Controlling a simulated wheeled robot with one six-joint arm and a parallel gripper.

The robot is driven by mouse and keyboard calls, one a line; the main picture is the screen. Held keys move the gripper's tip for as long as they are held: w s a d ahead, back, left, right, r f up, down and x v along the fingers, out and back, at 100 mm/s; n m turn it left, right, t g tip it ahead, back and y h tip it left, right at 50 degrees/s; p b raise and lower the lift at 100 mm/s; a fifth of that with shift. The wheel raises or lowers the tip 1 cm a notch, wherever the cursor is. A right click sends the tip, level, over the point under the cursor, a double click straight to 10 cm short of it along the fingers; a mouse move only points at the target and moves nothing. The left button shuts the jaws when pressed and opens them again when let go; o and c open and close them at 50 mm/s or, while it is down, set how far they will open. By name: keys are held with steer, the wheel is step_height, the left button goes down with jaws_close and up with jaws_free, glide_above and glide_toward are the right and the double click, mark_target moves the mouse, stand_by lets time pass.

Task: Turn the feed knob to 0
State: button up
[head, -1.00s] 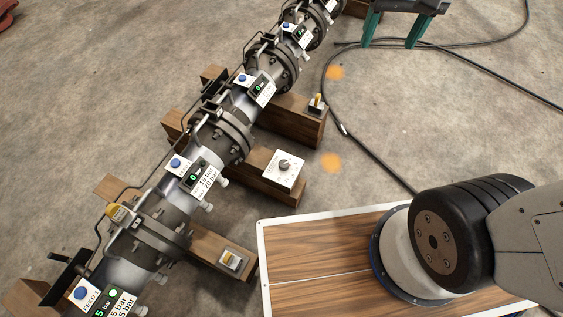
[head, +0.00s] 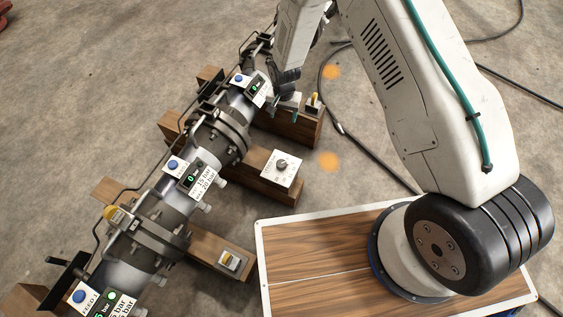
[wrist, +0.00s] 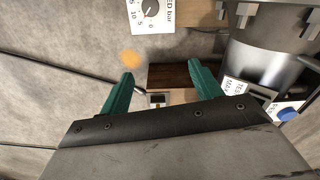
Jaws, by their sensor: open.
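The feed knob (head: 281,163) is a dark round knob on a white dial plate (head: 293,176), fixed on a wooden block beside the pipe.
The flanged pipe (head: 220,128) with gauges and blue buttons runs diagonally at the left. A black cable (head: 365,158) lies on the floor. Open floor lies right of the knob.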

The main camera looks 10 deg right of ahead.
steer(key=m, duration=0.1)
glide_above(281, 163)
step_height(281, 163, down, 18)
steer(key=shift+f, duration=0.2)
step_height(281, 163, down, 6)
steer(key=shift+s, duration=0.1)
steer(key=shift+f, duration=0.6)
steer(key=c, duration=1)
